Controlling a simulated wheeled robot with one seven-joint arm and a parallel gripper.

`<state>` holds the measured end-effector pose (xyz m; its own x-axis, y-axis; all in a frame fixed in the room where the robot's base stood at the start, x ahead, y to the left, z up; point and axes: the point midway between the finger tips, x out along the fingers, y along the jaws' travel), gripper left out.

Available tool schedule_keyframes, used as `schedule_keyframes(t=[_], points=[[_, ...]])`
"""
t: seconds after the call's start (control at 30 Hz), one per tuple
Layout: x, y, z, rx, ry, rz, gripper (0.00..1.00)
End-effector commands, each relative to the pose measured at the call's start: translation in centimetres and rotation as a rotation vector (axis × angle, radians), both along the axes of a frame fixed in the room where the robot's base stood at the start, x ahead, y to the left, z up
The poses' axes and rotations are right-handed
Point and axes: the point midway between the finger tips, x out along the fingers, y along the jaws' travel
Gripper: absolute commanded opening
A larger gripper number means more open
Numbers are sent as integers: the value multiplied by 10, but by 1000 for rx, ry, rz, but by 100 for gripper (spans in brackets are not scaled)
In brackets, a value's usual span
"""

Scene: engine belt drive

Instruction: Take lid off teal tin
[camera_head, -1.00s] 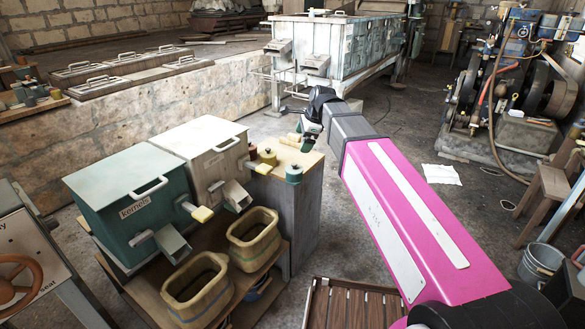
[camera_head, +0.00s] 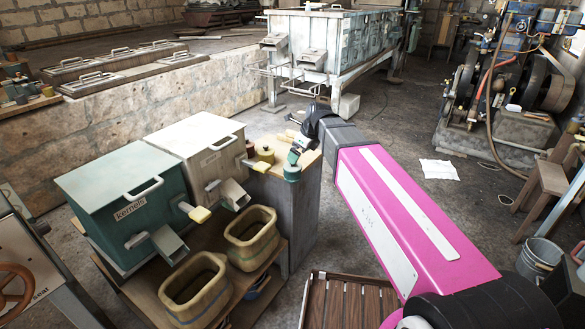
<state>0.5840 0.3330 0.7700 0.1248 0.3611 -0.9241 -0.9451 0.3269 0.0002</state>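A small teal tin (camera_head: 292,173) stands near the front edge of the wooden cabinet top, right of the large bins. I cannot make out its lid clearly. My gripper (camera_head: 296,154) is at the end of the magenta arm, just above and behind the tin. Its fingers are small and partly hidden by the wrist, so I cannot tell whether they touch the tin or are open or shut.
A yellow-topped tin (camera_head: 264,158) and a dark red tin (camera_head: 250,149) stand left of the teal tin. A large teal bin labelled kernels (camera_head: 125,205) and a cream bin (camera_head: 203,150) stand farther left. Two woven baskets (camera_head: 252,238) sit below them.

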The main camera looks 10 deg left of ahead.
Motion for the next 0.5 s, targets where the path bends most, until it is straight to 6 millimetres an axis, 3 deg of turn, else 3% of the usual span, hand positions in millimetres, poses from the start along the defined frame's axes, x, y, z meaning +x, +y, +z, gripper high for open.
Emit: schedule_keyframes(t=[0.27, 0.5], points=[[1, 7, -14, 0, -1, 2, 100], [3, 21, -43, -1, 1, 1, 100]])
